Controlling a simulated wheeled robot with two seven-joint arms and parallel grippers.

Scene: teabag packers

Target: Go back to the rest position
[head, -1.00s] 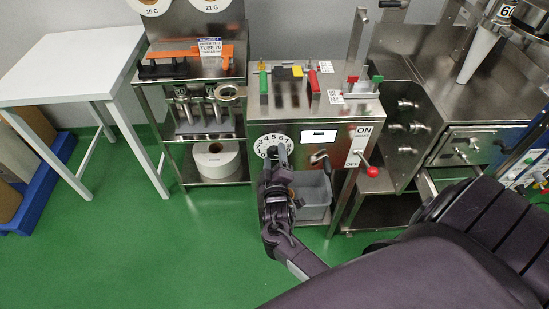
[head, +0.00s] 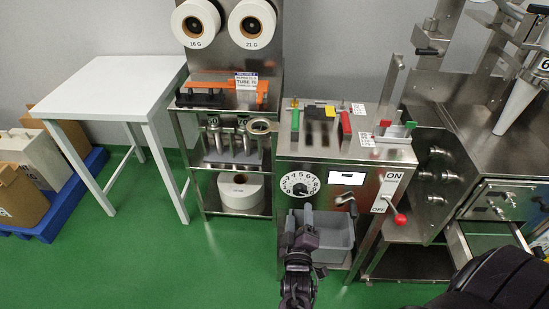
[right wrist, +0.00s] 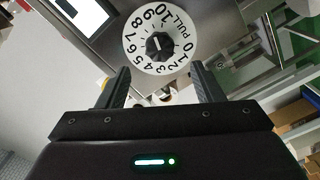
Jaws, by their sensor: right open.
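My right gripper (head: 299,228) is in the lower middle of the head view, in front of the steel machine (head: 290,215) and below its white number dial (head: 300,184). It is open and empty. In the right wrist view the two fingers of the gripper (right wrist: 161,82) stand apart, with the dial (right wrist: 143,62) and its black knob beyond them. A gap shows between the fingers and the dial. My left gripper is not in view.
A grey bin (head: 335,232) sits in the machine under the dial, close to my gripper. A white table (head: 115,88) stands at left. Green floor at lower left is clear.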

